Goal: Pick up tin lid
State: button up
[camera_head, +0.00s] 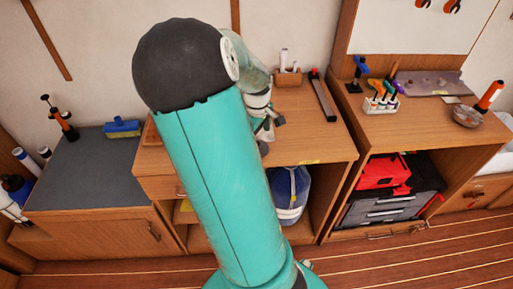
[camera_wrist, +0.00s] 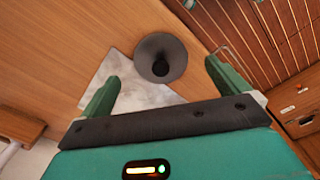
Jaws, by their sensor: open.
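In the wrist view, my gripper (camera_wrist: 162,70) is open, with its two green fingers apart and nothing held between them. A round dark grey piece (camera_wrist: 174,46) with a darker centre lies on the wooden top, between and just beyond the fingertips. I cannot tell whether this is the tin lid; it looks like a flared cone or dish. A pale mottled sheet (camera_wrist: 152,95) lies beside and partly under it. In the head view, my gripper (camera_head: 270,135) is low over the middle bench, mostly behind my arm, which hides the surface there.
The middle wooden bench (camera_head: 335,150) holds a pen box (camera_head: 288,80) and a dark bar (camera_head: 322,97) at the back. A bottle rack (camera_head: 382,103) and a metal bowl (camera_head: 468,117) stand on the right bench. The wrist view shows a bench edge at the right, with the floor beyond.

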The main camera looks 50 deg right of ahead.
aim_at(258, 143)
notch_tip(258, 143, down, 4)
jog(key=shift+r, duration=0.1)
jog(key=c, duration=1)
jog(key=shift+r, duration=0.1)
jog(key=shift+c, duration=0.2)
